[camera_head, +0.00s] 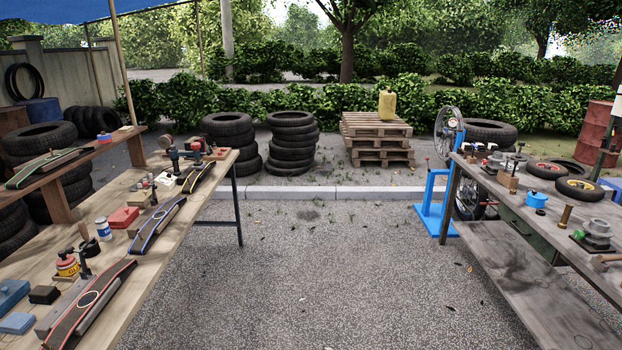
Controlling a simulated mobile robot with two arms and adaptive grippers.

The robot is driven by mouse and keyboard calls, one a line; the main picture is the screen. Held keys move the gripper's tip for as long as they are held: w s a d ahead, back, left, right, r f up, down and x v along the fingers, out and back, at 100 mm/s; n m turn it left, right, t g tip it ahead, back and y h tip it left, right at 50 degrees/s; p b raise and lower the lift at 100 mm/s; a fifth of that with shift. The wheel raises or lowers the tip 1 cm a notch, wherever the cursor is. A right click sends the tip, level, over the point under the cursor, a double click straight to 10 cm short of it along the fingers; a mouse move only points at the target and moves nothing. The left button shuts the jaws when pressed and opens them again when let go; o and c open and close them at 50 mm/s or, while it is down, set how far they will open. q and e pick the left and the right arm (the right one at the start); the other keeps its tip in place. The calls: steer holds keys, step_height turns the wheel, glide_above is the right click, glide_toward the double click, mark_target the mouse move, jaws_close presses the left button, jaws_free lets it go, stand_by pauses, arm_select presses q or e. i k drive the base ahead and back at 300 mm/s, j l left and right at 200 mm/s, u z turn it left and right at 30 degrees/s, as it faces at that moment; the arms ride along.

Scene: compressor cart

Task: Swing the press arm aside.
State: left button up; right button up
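Neither of my grippers shows in the head view. No part is clearly recognisable as the press arm. A small red and dark clamp-like device (184,155) stands at the far end of the left workbench (172,235). A grey device with a round top (596,233) stands on the right workbench (515,200). A dark upright piece (84,262) stands on the near part of the left workbench beside a long dark strip with a red edge (92,303). I cannot tell which of these carries a press arm.
A blue stand (432,205) is beside the right bench.

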mark_target(194, 154)
steer(key=i, duration=1.9)
steer(key=i+u, duration=0.15)
steer(key=i, duration=0.3)
steer(key=i+l+u, duration=0.15)
steer(key=i, duration=0.35)
steer(key=i+l+u, duration=0.15)
steer(key=i, duration=0.3)
steer(key=i+l+u, duration=0.1)
steer(key=i, duration=0.35)
steer(key=l, duration=0.1)
